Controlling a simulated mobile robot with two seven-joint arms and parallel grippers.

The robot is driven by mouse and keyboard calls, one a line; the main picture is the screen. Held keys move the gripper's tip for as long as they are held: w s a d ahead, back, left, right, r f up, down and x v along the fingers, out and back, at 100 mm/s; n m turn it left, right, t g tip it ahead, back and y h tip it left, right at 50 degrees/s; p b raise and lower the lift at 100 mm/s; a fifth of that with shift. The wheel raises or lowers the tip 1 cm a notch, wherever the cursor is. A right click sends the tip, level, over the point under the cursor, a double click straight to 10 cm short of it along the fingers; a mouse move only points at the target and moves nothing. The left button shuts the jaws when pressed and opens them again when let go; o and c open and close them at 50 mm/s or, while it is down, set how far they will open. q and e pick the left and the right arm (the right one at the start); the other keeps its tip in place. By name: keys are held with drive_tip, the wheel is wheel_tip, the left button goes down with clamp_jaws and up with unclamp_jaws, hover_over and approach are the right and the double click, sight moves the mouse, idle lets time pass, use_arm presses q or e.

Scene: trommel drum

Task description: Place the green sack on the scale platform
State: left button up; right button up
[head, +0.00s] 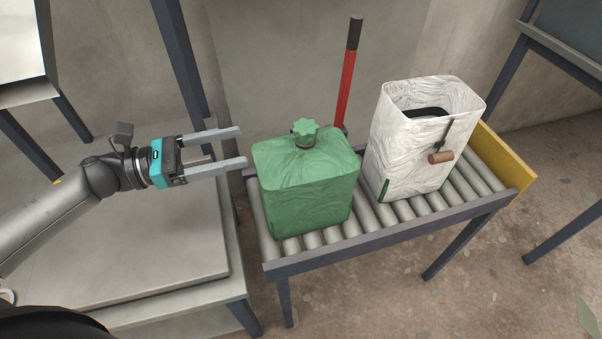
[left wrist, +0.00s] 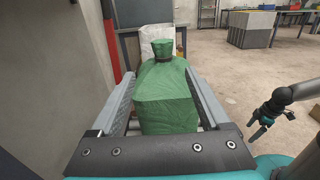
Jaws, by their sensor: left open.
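The green sack (head: 306,190), with a tied neck and knotted top, stands upright on the roller conveyor. It also shows in the left wrist view (left wrist: 166,100), between the lines of my left fingers. My left gripper (head: 243,147) is open and empty, its fingertips pointing at the sack's upper left side, close to it. Whether they touch it I cannot tell. A flat grey plate (head: 150,262) on a low stand, which looks like the scale platform, lies bare beneath my left arm. My right gripper (left wrist: 270,120) shows small at the right of the left wrist view; its opening is unclear.
A white open sack (head: 412,150) with a wooden-handled tool stands right of the green sack on the rollers (head: 462,190). A yellow end board (head: 505,165) closes the conveyor's right end. A red post with a black top (head: 346,85) rises behind. Bare floor lies in front.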

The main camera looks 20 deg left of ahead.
sight(305, 131)
use_arm(q)
drive_tip(key=b+x, duration=0.1)
drive_tip(key=x, duration=0.7)
drive_tip(key=shift+w+d, duration=0.1)
drive_tip(key=shift+d, duration=0.1)
drive_tip(key=shift+r+b+x, duration=0.15)
drive_tip(key=shift+b+x, duration=0.1)
drive_tip(key=shift+x, duration=0.7)
drive_tip(key=shift+r+b+x, duration=0.15)
drive_tip(key=shift+b+x, duration=0.05)
drive_tip(key=shift+x, duration=0.7)
drive_tip(key=shift+w+d, duration=0.15)
drive_tip(key=shift+d, duration=0.7)
use_arm(e)
drive_tip(key=r, duration=0.1)
drive_tip(key=w+a+r, duration=0.1)
drive_tip(key=r, duration=0.1)
drive_tip(key=w+r, duration=0.1)
drive_tip(key=shift+w+a+r, duration=0.15)
drive_tip(key=shift+a+r, duration=0.05)
drive_tip(key=shift+a, duration=0.1)
use_arm(q)
clamp_jaws()
use_arm(e)
drive_tip(key=shift+s+f, duration=0.15)
drive_tip(key=shift+s, duration=0.05)
use_arm(q)
drive_tip(key=shift+w+r, duration=0.1)
